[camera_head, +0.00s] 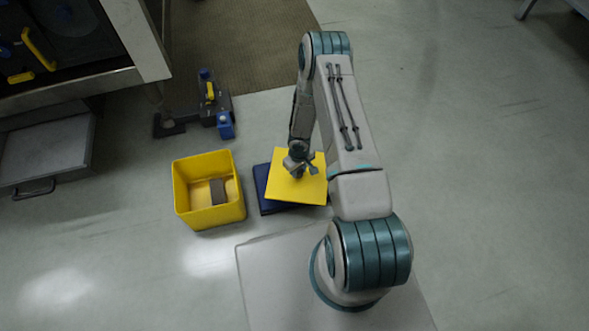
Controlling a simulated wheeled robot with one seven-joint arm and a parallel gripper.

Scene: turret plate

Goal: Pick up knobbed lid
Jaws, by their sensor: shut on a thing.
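The knobbed lid appears to be the flat yellow square plate (312,190). It lies over, or just above, a dark blue square piece (264,190) and is turned relative to it. I cannot tell whether the two touch. My gripper (298,170) points down at the upper middle of the yellow plate and is shut on it. The knob is hidden by the gripper and wrist.
A yellow open box (208,222) with a brown block (218,192) inside stands to the left. Behind it is a dark fixture (208,115) with blue and yellow parts. A grey tray (45,155) is at far left. The floor at right is clear.

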